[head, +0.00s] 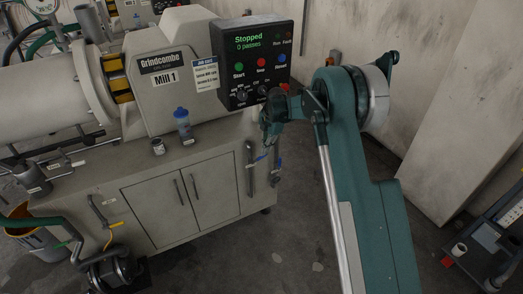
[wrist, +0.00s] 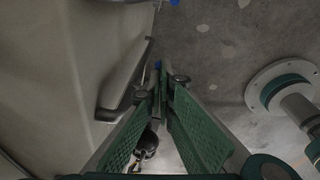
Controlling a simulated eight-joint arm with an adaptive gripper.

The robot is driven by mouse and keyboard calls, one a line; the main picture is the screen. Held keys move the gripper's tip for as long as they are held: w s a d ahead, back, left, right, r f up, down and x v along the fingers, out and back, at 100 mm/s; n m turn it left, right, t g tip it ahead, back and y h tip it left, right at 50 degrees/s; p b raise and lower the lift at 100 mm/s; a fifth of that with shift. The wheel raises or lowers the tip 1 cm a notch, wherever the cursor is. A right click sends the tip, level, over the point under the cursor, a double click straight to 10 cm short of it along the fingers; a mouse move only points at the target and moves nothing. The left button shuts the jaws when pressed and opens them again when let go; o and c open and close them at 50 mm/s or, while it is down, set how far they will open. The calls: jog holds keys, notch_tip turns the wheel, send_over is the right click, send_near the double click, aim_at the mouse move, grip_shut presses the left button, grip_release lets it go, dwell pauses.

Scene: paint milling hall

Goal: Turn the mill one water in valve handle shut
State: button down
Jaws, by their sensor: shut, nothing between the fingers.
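Mill 1 (head: 180,75) stands on a beige cabinet in the head view. At the cabinet's right end are upright grey pipes with small blue parts, one blue lever (head: 261,157) just below my gripper (head: 267,140). I cannot read a label telling which is the water in valve handle. In the wrist view my green-padded gripper (wrist: 161,75) has its fingertips together and empty. A speck of blue shows at the tips and another blue piece (wrist: 175,2) at the top edge; I cannot tell whether the tips touch anything. A grey bar handle (wrist: 122,88) is left of the fingers.
The control panel (head: 256,62), reading "Stopped", is just above and left of my gripper. A blue-capped bottle (head: 182,122) and a small can (head: 158,146) stand on the cabinet top. A dark cart (head: 490,248) is at right.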

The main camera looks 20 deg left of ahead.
jog(key=shift+w+d+f, duration=0.3)
jog(key=shift+d+f, duration=0.05)
jog(key=shift+f, duration=0.25)
jog(key=shift+w+d+f, duration=0.3)
jog(key=shift+f, duration=0.3)
jog(key=w+d+r+p, duration=0.2)
jog(key=w+d+r, duration=0.3)
jog(key=d+r, duration=0.2)
jog(key=shift+w+d, duration=0.15)
jog(key=shift+w, duration=0.1)
dwell(0.4)
jog(key=shift+r, duration=0.1)
